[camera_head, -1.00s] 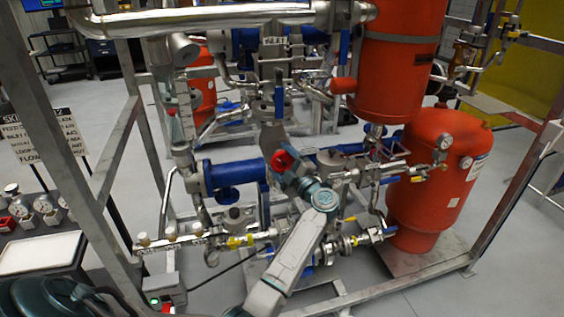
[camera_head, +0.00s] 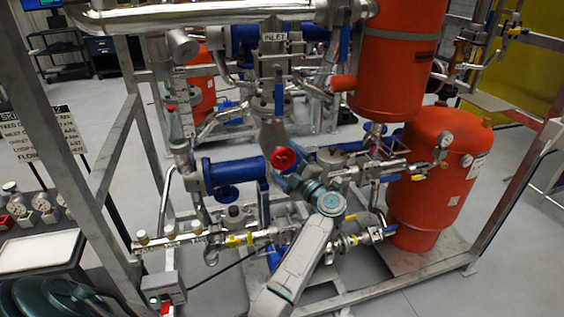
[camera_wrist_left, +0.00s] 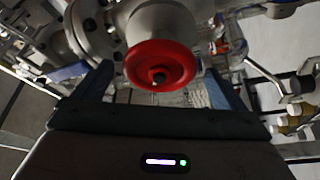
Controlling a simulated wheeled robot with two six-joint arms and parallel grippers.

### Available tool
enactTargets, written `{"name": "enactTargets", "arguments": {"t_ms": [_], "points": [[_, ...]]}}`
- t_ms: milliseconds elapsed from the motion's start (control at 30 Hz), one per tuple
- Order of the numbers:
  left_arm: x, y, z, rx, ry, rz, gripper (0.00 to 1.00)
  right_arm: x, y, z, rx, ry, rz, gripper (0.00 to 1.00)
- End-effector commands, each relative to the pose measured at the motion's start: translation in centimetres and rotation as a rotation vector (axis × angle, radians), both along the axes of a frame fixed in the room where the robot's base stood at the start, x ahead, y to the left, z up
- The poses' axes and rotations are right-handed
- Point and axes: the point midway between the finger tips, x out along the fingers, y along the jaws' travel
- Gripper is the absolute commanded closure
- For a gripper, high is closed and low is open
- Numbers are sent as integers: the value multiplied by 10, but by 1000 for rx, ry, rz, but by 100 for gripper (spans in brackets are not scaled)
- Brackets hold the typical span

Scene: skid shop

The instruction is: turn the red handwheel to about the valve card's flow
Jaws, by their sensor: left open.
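The red handwheel (camera_head: 284,159) sits on the front of a grey valve body (camera_head: 272,140) in the middle of the pipe skid. In the left wrist view the handwheel (camera_wrist_left: 160,65) faces me as a red disc with a dark centre hub. My left gripper (camera_head: 286,181) is just below and in front of the handwheel. In the left wrist view its two blue fingers (camera_wrist_left: 158,86) stand wide apart, one on each side of the wheel, with nothing gripped. A sign (camera_head: 45,134) at the left has a line starting "FLOW"; its values are too small to read surely. My right gripper is not seen.
Blue pipe sections (camera_head: 236,170) flank the valve. A red-orange tank (camera_head: 432,170) stands at the right. A galvanized frame post (camera_head: 115,150) rises at the left, beside a bench with gauges (camera_head: 42,204).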

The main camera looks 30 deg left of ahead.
Motion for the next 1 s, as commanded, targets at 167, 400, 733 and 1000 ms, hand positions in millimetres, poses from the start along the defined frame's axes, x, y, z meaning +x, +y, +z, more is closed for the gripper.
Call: {"name": "enactTargets", "arguments": {"t_ms": [167,400,733,1000], "points": [[-13,-37,-13,-6,0,-2,8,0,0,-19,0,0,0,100],[-25,-70,-17,-4,2,-1,8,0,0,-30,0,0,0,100],[-29,-77,-15,-1,1,1,8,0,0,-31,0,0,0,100],[-29,-77,-15,-1,1,1,8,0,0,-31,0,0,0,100]]}}
